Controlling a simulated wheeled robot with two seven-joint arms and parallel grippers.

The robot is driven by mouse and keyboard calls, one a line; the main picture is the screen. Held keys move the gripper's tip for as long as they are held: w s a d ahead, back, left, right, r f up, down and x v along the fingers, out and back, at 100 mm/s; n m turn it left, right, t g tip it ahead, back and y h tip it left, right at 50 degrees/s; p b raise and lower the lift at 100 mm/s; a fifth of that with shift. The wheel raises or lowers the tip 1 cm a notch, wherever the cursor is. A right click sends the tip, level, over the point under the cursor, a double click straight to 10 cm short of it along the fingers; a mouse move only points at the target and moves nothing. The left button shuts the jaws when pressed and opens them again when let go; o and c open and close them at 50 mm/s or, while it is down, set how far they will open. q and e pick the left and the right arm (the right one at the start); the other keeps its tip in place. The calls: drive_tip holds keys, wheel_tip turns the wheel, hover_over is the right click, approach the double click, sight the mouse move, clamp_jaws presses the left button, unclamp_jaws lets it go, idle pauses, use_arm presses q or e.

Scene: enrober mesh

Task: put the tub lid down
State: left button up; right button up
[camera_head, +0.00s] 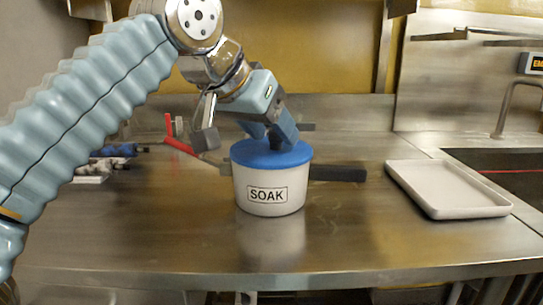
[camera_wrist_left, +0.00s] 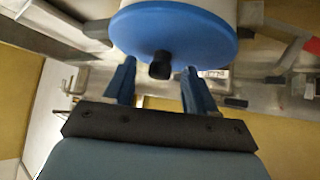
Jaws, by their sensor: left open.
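The round blue lid (camera_head: 262,157) lies on top of the white tub (camera_head: 268,193) marked SOAK, on the steel counter. The lid looks level and seated on the rim. In the left wrist view, the blue lid (camera_wrist_left: 172,32) shows a black knob (camera_wrist_left: 160,66) on its top. My left gripper (camera_head: 275,138) is just above the lid, pointing down. In the left wrist view, the fingers of the left gripper (camera_wrist_left: 158,72) are spread on either side of the knob, with gaps showing. The knob is hidden by the fingers in the head view. My right gripper is not in view.
A dark bar (camera_head: 338,173) sticks out to the right from behind the tub. A red-handled thing (camera_head: 181,146) and small items (camera_head: 112,152) are at the left. A pale tray (camera_head: 450,190) lies at the right, beside a sink (camera_head: 505,178). The front counter is clear.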

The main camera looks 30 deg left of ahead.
use_arm(q)
drive_tip(key=shift+w+f, duration=0.2)
clamp_jaws()
drive_tip(key=shift+r, duration=0.15)
